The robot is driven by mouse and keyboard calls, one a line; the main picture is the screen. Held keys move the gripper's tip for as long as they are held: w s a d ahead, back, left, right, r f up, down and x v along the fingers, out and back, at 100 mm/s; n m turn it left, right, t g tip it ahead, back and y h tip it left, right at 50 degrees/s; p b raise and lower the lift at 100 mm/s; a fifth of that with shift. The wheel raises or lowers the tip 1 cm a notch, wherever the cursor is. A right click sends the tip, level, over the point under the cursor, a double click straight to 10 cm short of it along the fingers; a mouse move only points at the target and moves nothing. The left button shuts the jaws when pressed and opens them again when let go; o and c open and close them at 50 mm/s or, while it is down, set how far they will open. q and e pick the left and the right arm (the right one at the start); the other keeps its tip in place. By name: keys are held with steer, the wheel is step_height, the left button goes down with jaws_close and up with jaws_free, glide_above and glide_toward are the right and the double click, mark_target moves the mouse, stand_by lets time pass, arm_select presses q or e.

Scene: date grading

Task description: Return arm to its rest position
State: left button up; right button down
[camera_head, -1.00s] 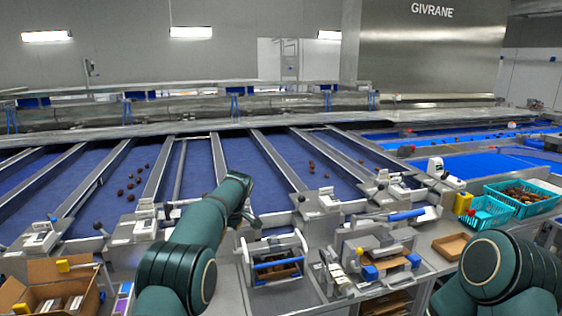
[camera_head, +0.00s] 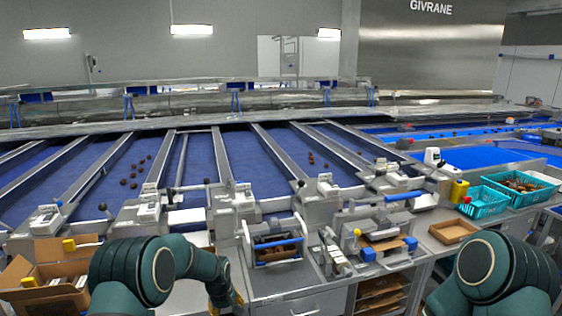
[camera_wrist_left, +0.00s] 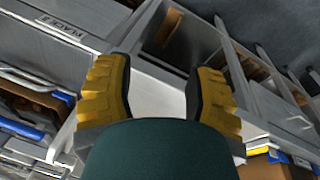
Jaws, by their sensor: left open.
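My left arm comes in from the lower left in the head view and bends down in front of the bench. My left gripper (camera_head: 232,300) shows only partly there, low beside the bench front, with a bit of yellow finger in sight. In the left wrist view the left gripper (camera_wrist_left: 158,95) has its two yellow fingers wide apart. Nothing is between them, and the grey bench front and shelves lie beyond. Of my right arm, only dark green links show at the lower right; its gripper is out of the picture.
A carton (camera_head: 30,298) stands at the lower left. A rack with a blue handle (camera_head: 277,243) and a device with blue blocks (camera_head: 368,254) stand on the bench. A brown tray (camera_head: 453,231) and teal baskets (camera_head: 484,206) are at right. Blue belts (camera_head: 110,165) carrying dates lie behind.

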arm_select(q)
steer(key=s+d+f+m+h+b, duration=0.2)
steer(key=s+d+f+b, duration=0.1)
steer(key=s+f, duration=0.8)
steer(key=s+d+f+m+b, duration=0.1)
steer(key=s, duration=0.9)
steer(key=s+d+f+m+h+b, duration=0.1)
steer(key=s+d+b, duration=0.1)
steer(key=s, duration=0.8)
steer(key=shift+m, duration=0.4)
arm_select(e)
step_height(320, 180, down, 7)
steer(key=shift+a+f, duration=0.15)
steer(key=shift+f, duration=0.05)
steer(key=shift+s, duration=0.1)
